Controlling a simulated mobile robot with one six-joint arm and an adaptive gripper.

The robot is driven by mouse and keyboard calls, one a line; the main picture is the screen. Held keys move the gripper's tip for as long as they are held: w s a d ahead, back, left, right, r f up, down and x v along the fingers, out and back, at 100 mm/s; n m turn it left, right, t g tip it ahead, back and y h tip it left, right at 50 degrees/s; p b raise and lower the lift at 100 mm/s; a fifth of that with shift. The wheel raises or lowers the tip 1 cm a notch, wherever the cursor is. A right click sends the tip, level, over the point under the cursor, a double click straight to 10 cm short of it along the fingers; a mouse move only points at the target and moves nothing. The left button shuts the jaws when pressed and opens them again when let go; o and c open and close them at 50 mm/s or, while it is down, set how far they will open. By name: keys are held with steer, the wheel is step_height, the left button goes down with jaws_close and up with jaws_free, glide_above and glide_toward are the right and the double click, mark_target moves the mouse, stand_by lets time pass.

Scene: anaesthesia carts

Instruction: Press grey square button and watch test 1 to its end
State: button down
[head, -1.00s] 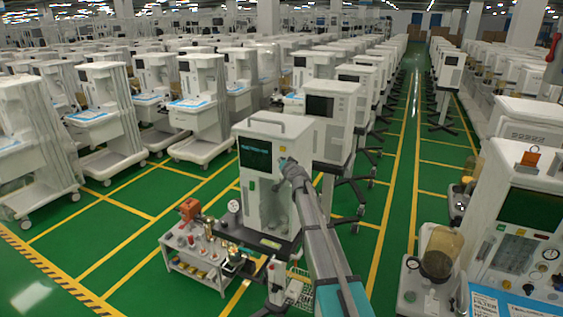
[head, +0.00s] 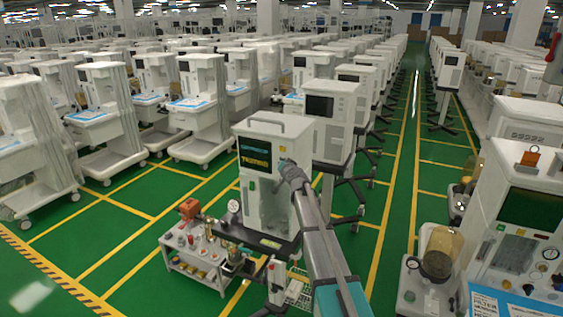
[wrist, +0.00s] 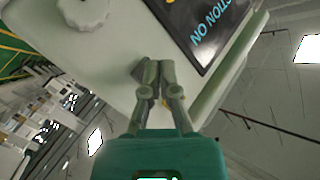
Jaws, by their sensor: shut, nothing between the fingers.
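The white anaesthesia unit (head: 280,200) stands on a dark base in the middle of the head view. Its screen (head: 255,154) shows large yellow lettering that seems to read TESTING, with a smaller line above. In the wrist view a corner of the screen (wrist: 212,28) shows with cyan letters. My gripper (head: 287,164) is at the front panel, right of the screen; in the wrist view its closed fingertips (wrist: 153,72) point at the pale panel. I cannot tell whether they touch it. The grey square button cannot be made out, perhaps hidden behind the fingers.
A pale round knob (wrist: 82,10) sits on the panel, left of the fingers. A small trolley (head: 195,263) with bottles and fittings stands at the unit's lower left. Another cart (head: 515,225) is at right. A green aisle (head: 403,200) lies between.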

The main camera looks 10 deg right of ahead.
steer(key=shift+s+a, duration=0.2)
steer(key=shift+s, duration=0.05)
stand_by(0.3)
steer(key=s+a, duration=0.1)
steer(key=s, duration=0.1)
steer(key=s+a, duration=0.1)
steer(key=s, duration=0.1)
steer(key=shift+a, duration=0.4)
steer(key=shift+f, duration=0.1)
stand_by(0.6)
steer(key=s+a+f+n+g+y+b, duration=0.2)
steer(key=s+a+f+n+g+b, duration=0.25)
steer(key=s+f, duration=0.6)
steer(key=s+d+f+g+h+b, duration=0.1)
steer(key=s+f+g, duration=0.3)
steer(key=s, duration=0.7)
steer(key=s+d+f+g+h+b, duration=0.2)
steer(key=s+f, duration=0.4)
steer(key=s, duration=0.5)
steer(key=s+d+f+n+g+h+b, duration=0.1)
steer(key=s+f+g, duration=0.4)
steer(key=s, duration=0.6)
steer(key=shift+d+f+g+h+b, duration=0.35)
steer(key=shift+d+f+b, duration=0.25)
steer(key=shift+b, duration=0.65)
steer(key=shift+w, duration=0.1)
